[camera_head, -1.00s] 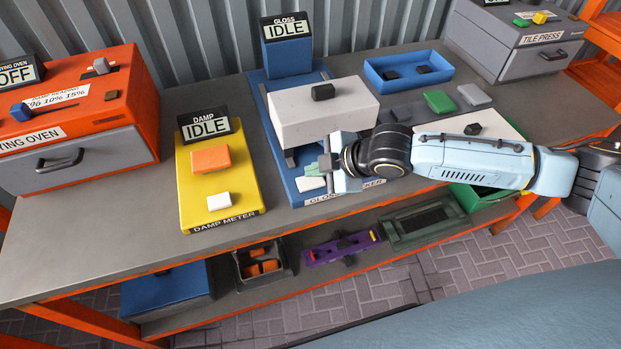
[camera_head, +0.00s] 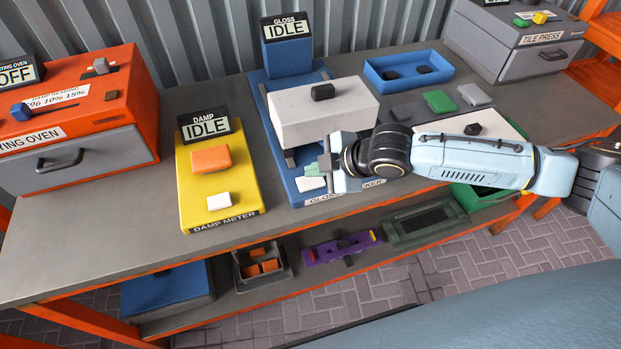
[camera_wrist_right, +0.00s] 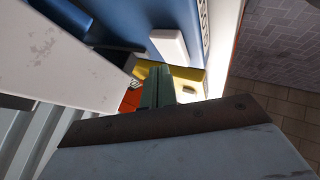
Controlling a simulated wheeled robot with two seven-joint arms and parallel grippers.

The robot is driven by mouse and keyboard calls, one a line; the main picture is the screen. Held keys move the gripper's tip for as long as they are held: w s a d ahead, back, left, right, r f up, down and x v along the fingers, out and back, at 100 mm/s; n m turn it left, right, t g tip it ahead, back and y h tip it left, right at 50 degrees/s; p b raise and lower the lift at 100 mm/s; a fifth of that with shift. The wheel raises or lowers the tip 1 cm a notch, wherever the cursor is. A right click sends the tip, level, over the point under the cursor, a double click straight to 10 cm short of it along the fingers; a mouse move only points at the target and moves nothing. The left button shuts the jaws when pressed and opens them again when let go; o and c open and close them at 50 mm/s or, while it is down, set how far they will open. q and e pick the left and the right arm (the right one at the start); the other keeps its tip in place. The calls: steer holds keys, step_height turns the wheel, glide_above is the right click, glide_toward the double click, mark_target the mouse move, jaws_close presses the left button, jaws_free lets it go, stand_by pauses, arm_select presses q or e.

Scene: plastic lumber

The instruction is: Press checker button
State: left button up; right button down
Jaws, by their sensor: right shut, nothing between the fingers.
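The blue gloss checker (camera_head: 262,90) stands on the bench, and its GLOSS sign (camera_head: 287,28) reads IDLE. A thick white block with a black knob (camera_head: 322,112) sits raised over its base. A white button (camera_head: 311,184) lies on the front of the blue base; it also shows in the right wrist view (camera_wrist_right: 168,46). My right gripper (camera_head: 316,168) is at the front of the checker, just above and beside the white button, with its green fingers shut and empty. I cannot tell whether the fingertips touch the button. My left gripper is not in view.
The yellow damp meter (camera_head: 243,191) stands to the left, its sign also IDLE. The orange drying oven (camera_head: 128,95) is further left. A blue tray (camera_head: 440,65) and a grey tile press (camera_head: 520,48) are at the back right. Bare bench lies between oven and meter.

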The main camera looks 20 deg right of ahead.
mark_target(316, 183)
steer(key=shift+f, duration=0.15)
steer(key=shift+f, duration=0.25)
steer(key=shift+f, duration=0.6)
stand_by(0.8)
steer(key=shift+r+p, duration=1)
steer(key=shift+p, duration=0.2)
step_height(316, 183, up, 5)
steer(key=p, duration=0.5)
steer(key=shift+p, duration=0.35)
